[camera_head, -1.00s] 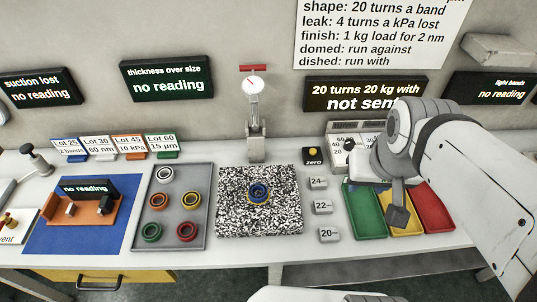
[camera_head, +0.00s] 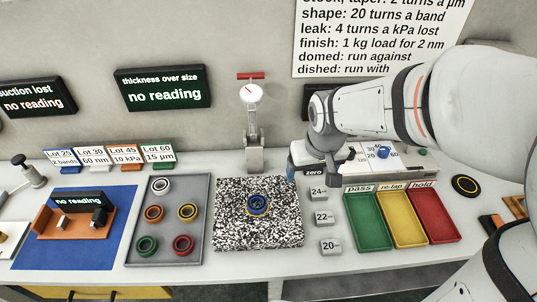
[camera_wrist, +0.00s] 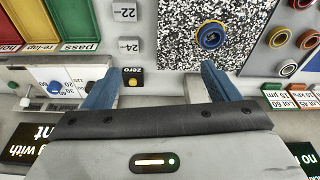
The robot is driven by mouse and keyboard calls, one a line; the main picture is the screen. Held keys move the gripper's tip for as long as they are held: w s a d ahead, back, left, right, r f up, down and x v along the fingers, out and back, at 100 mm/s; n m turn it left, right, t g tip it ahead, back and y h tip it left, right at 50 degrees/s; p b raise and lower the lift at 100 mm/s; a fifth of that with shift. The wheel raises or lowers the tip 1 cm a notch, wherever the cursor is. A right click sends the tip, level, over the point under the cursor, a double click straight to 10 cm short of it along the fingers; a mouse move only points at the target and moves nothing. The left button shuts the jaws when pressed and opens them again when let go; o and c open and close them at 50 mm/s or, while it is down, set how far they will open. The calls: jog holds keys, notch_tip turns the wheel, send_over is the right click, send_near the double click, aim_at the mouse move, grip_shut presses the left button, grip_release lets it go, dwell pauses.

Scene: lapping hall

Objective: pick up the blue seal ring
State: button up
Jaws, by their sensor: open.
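The blue seal ring (camera_head: 257,205) lies on the black-and-white speckled plate (camera_head: 232,236) in the middle of the bench. It shows yellow-orange at its edge and a dark centre. In the wrist view the ring (camera_wrist: 211,35) is at the upper right, beyond my right-hand fingertip. My gripper (camera_wrist: 160,78) is open and empty, with its two blue fingers apart. In the head view the gripper is at the back of the bench, right of the plate and near the zero button; its fingers are partly hidden.
A grey tray (camera_head: 172,215) with several coloured rings stands left of the plate. A gauge on a stand (camera_head: 253,125) rises behind the plate. Small grey weights (camera_head: 323,218) and the green, yellow and red bins (camera_head: 370,240) are at the right.

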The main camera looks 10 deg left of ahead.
aim_at(257, 205)
jog(key=a+f+n, duration=0.1)
jog(key=a+f, duration=0.3)
jog(key=f, duration=0.1)
jog(key=w+a+f+n, duration=0.1)
jog(key=a+f, duration=0.3)
jog(key=a, duration=0.1)
jog(key=w+a+f+n+g, duration=0.1)
jog(key=a+f, duration=0.4)
jog(key=shift+w+f+b, duration=0.15)
jog(key=shift+f+b, duration=0.15)
jog(key=shift+b, duration=0.1)
jog(key=shift+w+f+p, duration=0.25)
jog(key=shift+f+p, duration=0.05)
jog(key=shift+f, duration=0.95)
jog(key=shift+w+f+p, duration=0.2)
jog(key=shift+f+p, duration=0.1)
jog(key=shift+f, duration=0.95)
jog(key=shift+c, duration=0.2)
jog(key=c, duration=1.1)
jog(key=shift+r, duration=0.1)
